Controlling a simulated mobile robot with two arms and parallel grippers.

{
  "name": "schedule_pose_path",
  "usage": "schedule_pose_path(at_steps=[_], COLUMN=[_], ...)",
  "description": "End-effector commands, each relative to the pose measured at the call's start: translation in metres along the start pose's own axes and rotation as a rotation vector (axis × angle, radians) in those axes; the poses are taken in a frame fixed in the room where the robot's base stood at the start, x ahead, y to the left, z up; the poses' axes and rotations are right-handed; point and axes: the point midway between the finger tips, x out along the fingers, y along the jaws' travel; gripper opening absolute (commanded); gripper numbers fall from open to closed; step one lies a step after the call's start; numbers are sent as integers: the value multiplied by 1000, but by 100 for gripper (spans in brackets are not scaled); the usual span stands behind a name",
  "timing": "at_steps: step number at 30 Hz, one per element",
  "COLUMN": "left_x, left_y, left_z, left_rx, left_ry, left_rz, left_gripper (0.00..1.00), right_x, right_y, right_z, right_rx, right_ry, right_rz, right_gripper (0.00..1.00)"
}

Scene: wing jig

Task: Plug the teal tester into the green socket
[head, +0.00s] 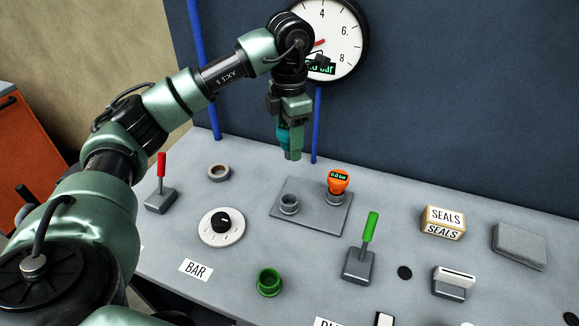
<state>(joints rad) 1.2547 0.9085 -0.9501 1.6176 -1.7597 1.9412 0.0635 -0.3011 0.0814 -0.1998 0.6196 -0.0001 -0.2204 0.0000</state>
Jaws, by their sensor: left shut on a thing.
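My left gripper (292,154) hangs pointing down above the back of the bench, in front of the blue wall. It is shut on the teal tester (284,138), which shows only in part; the fingers hide the rest. The green socket (268,283) is a short open ring on the front of the bench, empty. The gripper and tester are well behind it and higher, apart from it. My right gripper is not in view.
An orange tester (338,182) stands on a grey plate (315,217) beside an empty grey socket (289,204). Red (161,180) and green (366,240) levers stand up from the bench. A dial (222,226) lies between. A SEALS box (443,222) is at the right.

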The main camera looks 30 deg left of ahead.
Motion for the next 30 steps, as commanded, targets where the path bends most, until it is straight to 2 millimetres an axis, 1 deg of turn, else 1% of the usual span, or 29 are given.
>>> schedule_pose_path(at_steps=[1, 5, 12, 22, 30], left_x=[-7, -20, -35, -51, -52], left_y=[0, 0, 0, 0, 0], left_z=[2, 1, 0, 0, 0], left_rx=[-1, 0, 0, 0, 0], left_ry=[-5, -3, -1, -1, -1], left_rz=[1, 0, -1, 0, 0], left_gripper=[12, 12, 12, 12, 12], right_x=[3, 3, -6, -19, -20], right_y=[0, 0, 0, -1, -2], right_z=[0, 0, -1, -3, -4], right_rx=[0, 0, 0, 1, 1], right_ry=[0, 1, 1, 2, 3], right_rz=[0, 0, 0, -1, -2], right_gripper=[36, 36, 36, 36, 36])
